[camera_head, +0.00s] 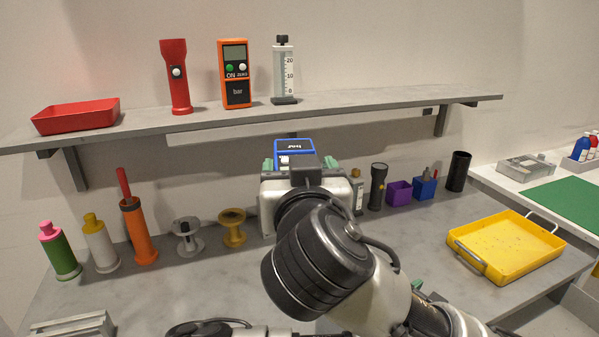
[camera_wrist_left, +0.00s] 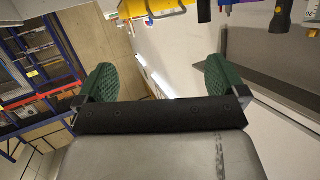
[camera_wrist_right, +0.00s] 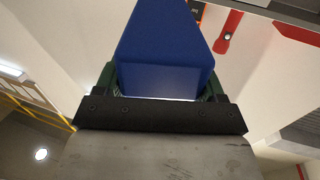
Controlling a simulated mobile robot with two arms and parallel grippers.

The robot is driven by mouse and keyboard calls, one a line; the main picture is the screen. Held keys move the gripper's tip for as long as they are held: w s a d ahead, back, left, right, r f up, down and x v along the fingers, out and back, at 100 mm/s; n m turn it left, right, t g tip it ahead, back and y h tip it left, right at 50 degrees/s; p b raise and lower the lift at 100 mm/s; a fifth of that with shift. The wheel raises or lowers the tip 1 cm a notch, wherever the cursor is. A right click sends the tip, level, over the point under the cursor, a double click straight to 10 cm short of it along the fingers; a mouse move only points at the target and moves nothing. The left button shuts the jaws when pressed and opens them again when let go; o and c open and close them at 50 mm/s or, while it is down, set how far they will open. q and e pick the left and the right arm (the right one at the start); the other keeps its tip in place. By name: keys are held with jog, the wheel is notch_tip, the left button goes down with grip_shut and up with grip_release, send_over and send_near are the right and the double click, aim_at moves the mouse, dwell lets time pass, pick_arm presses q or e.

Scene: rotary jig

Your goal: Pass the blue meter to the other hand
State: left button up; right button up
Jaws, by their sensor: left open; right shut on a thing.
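The blue meter (camera_head: 294,145) is held up in front of the shelf, its top showing above my right gripper (camera_head: 297,163). My right gripper is shut on it, with its green fingers at the meter's sides. The meter's blue back (camera_wrist_right: 165,45) fills the upper middle of the right wrist view. Its lower part is hidden by my right wrist in the head view. My left gripper (camera_wrist_left: 152,80) is open and empty in the left wrist view. In the head view it is mostly hidden behind my right arm, with a green fingertip (camera_head: 417,284) showing low at the right.
A shelf (camera_head: 400,102) carries a red tray (camera_head: 75,117), a red flashlight (camera_head: 176,76), an orange meter (camera_head: 236,74) and a syringe-like gauge (camera_head: 284,70). Bottles, spools and small containers line the bench's back. A yellow tray (camera_head: 505,245) sits at right. Mid-bench beside it is clear.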

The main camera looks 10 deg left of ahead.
pick_arm(q)
jog(key=s+d+f+m+g+h, duration=0.1)
jog(key=s+d+f+m, duration=0.25)
jog(key=s, duration=0.45)
jog(key=s+d+f+m+h, duration=0.25)
jog(key=s+d+m, duration=0.25)
jog(key=s, duration=0.3)
jog(key=s+d+f+m+g+h, duration=0.1)
jog(key=s+d+f+m, duration=0.3)
jog(key=s, duration=0.3)
jog(key=w+a+f+n+y, duration=0.5)
jog(key=w+a+f, duration=0.2)
jog(key=a+f, duration=0.3)
jog(key=s+a+f+n+g+y, duration=0.1)
jog(key=a+f+n+g+y, duration=0.1)
jog(key=a+f, duration=0.6)
jog(key=s+a+f+n+g+y, duration=0.25)
jog(key=a+f, duration=0.35)
jog(key=f, duration=0.4)
jog(key=s+a+f+n+g+y, duration=0.1)
jog(key=s+a+f+n+g, duration=0.25)
jog(key=s+a+f, duration=0.95)
jog(key=s+a+f+n+g+y, duration=0.1)
jog(key=s+a+f+n, duration=0.2)
jog(key=s+a, duration=1.1)
jog(key=shift+s+a+n+g+y, duration=0.35)
jog(key=shift+s+n, duration=0.5)
jog(key=shift+s, duration=0.35)
jog(key=shift+d+f, duration=0.1)
